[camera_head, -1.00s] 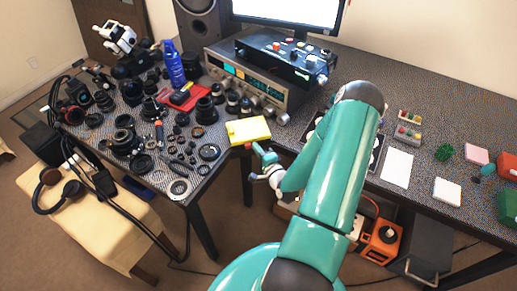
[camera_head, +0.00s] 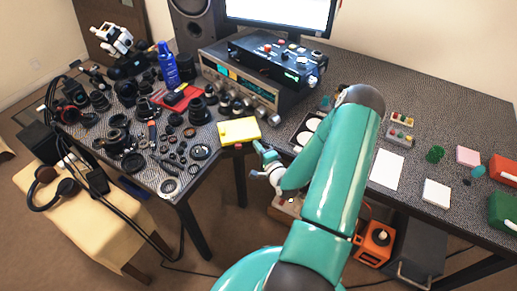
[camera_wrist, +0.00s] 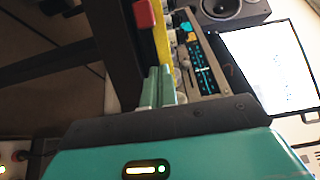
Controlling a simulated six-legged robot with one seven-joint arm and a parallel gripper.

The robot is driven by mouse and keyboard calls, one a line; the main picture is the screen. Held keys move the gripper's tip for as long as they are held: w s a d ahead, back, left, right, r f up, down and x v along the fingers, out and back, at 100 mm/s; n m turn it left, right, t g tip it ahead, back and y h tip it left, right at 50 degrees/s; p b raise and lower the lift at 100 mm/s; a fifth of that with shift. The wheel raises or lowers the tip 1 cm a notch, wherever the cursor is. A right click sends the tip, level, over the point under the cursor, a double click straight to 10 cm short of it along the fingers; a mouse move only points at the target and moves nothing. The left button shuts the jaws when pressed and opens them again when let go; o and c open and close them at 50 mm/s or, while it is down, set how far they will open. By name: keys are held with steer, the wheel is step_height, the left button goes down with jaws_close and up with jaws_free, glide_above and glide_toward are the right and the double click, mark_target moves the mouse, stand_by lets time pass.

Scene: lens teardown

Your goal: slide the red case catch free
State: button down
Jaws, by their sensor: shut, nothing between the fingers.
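The red case catch (camera_head: 239,146) is a small red block at the front edge of the yellow case (camera_head: 238,130), at the near corner of the left table. In the wrist view the red catch (camera_wrist: 144,14) shows at the top, beside the yellow strip of the case (camera_wrist: 162,42). My gripper (camera_head: 258,147) is just right of the case and catch in the head view, apart from the catch. In the wrist view my gripper (camera_wrist: 160,72) has its fingers together and empty, pointing up toward the yellow strip, with the catch beyond the tips.
A silver receiver (camera_head: 240,88) with a black box (camera_head: 275,58) on it stands behind the case. Many lens parts crowd the left table. A blue spray bottle (camera_head: 168,65) stands among them. An orange device (camera_head: 375,243) is below the right table. A monitor (camera_wrist: 270,65) shows at right.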

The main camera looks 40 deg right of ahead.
steer(key=s+a, duration=0.2)
steer(key=s, duration=0.7)
steer(key=shift+s, duration=0.3)
steer(key=shift+f, duration=0.1)
steer(key=shift+w, duration=0.1)
